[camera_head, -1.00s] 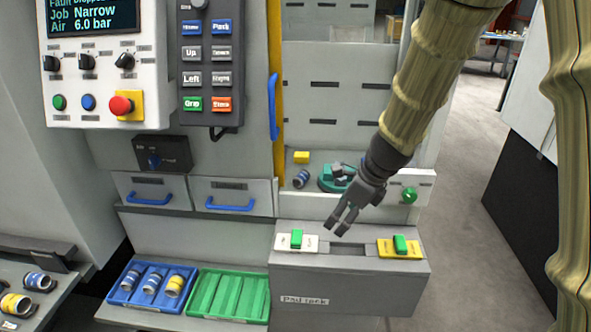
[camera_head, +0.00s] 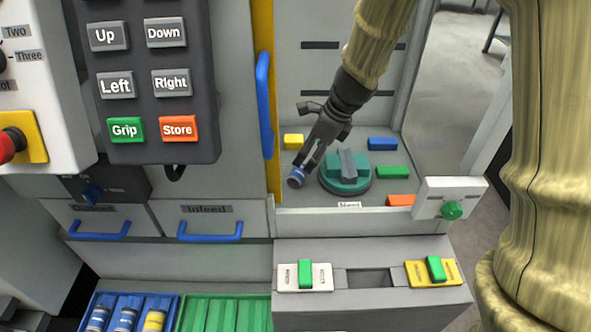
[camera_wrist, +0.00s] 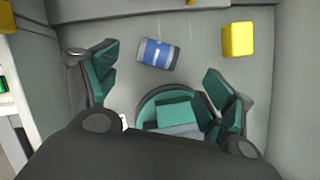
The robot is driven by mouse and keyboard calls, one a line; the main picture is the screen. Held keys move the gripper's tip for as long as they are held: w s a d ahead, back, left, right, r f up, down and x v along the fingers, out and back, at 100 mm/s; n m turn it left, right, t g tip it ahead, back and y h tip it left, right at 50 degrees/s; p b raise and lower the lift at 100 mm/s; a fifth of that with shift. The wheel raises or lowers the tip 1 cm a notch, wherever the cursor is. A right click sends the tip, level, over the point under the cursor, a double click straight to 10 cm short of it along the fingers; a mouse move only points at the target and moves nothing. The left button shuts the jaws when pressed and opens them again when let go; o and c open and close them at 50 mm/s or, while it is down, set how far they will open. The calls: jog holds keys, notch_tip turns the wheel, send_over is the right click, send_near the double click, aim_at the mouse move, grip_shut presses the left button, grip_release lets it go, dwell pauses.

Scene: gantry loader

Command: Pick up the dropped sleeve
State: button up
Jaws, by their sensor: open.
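The dropped sleeve (camera_head: 297,177), silver with a blue band, lies on its side on the floor of the machine bay, left of the round teal fixture (camera_head: 346,186). In the wrist view the sleeve (camera_wrist: 157,54) lies beyond my fingertips, roughly between them across the picture. My gripper (camera_head: 306,166) is inside the bay, just above the sleeve, and hides part of it in the head view. In the wrist view the gripper (camera_wrist: 160,75) shows its teal-padded fingers spread wide with nothing between them. The teal fixture (camera_wrist: 172,112) sits low between the fingers.
A yellow block (camera_head: 293,141) lies behind the sleeve. Blue (camera_head: 382,144), green (camera_head: 392,172) and orange (camera_head: 400,200) blocks lie to the right. The bay's front sill (camera_head: 320,221) and yellow left post (camera_head: 265,90) border the opening.

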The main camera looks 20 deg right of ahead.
aim_at(298, 170)
jog(key=x, duration=0.3)
jog(key=shift+w+f, duration=0.2)
jog(key=shift+f, duration=0.1)
jog(key=shift+a+f, duration=0.2)
jog(key=shift+f, duration=0.25)
jog(key=shift+x, duration=2.3)
jog(key=shift+c, duration=0.2)
jog(key=c, duration=1.2)
jog(key=shift+r, duration=0.15)
